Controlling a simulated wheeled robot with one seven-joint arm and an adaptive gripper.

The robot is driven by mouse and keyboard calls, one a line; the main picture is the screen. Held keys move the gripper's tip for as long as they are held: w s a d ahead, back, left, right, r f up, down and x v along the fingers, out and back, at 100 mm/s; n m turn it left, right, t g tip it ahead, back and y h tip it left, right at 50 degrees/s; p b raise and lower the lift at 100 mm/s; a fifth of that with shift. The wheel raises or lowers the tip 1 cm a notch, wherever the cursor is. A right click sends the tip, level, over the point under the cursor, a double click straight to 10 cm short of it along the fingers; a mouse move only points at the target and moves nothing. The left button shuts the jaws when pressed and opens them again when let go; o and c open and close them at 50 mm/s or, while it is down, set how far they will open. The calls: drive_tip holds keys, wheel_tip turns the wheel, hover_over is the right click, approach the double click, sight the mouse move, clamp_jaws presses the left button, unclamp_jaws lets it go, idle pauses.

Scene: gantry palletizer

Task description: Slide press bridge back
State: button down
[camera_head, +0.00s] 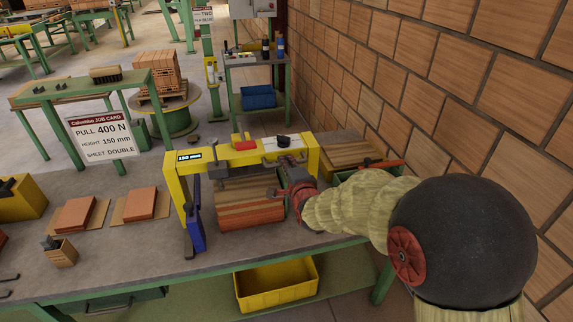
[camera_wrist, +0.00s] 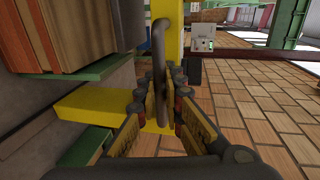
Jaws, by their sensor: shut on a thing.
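A grey bar handle (camera_wrist: 159,45) stands out from the yellow bridge, which also shows in the wrist view (camera_wrist: 95,103). My gripper (camera_head: 291,166) is at the right part of the bridge's front. In the wrist view my gripper (camera_wrist: 163,105) has its fingers on both sides of the handle, shut on it. The part of the handle between the fingers is partly hidden.
A blue lever-like part (camera_head: 195,215) hangs at the left post. Orange blocks (camera_head: 141,203) lie on boards to the left. A brick wall (camera_head: 430,80) rises close on the right. A yellow bin (camera_head: 276,298) sits below the bench. A job card (camera_head: 101,136) stands behind.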

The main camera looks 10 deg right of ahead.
drive_tip(key=r+b+x, duration=0.1)
drive_tip(key=r+x, duration=0.1)
drive_tip(key=x, duration=1)
drive_tip(key=w+r+b+x, duration=0.1)
drive_tip(key=r+x, duration=0.2)
drive_tip(key=x, duration=0.9)
drive_tip(key=shift+b, duration=0.3)
drive_tip(key=c, duration=2)
unclamp_jaws()
drive_tip(key=shift+o, duration=0.2)
drive_tip(key=shift+s, duration=0.1)
drive_tip(key=v, duration=1.1)
drive_tip(key=shift+s, duration=0.4)
drive_tip(key=shift+r, duration=0.1)
